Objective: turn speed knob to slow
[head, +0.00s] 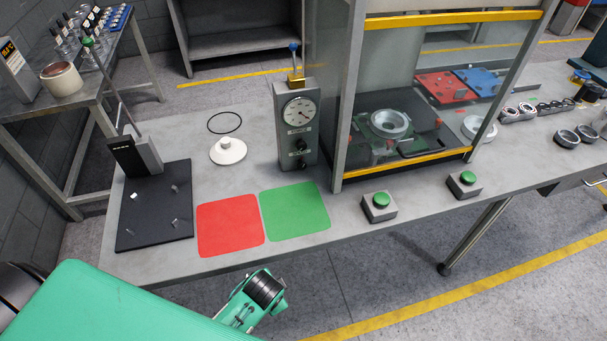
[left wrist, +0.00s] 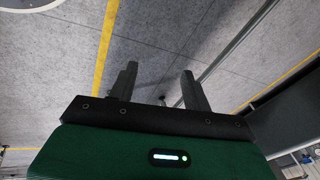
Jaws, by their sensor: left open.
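A grey upright control box (head: 281,125) stands on the table, with a round white dial (head: 299,112) on its front. Below the dial are two black knobs, an upper one (head: 300,144) and a lower one (head: 302,163). Their small labels are too small to read, so I cannot tell which is the speed knob or its setting. My left gripper (left wrist: 160,85) shows in the left wrist view with its two fingers apart and nothing between them, over grey floor. In the head view my green left arm is low in front of the table. My right gripper is not in view.
Red (head: 230,225) and green (head: 295,210) mats lie in front of the box. A black stand (head: 154,215) with a tilted rod is left. A white lidded disc (head: 228,150) lies between. A framed press (head: 347,120) and green-button boxes (head: 379,206) stand right.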

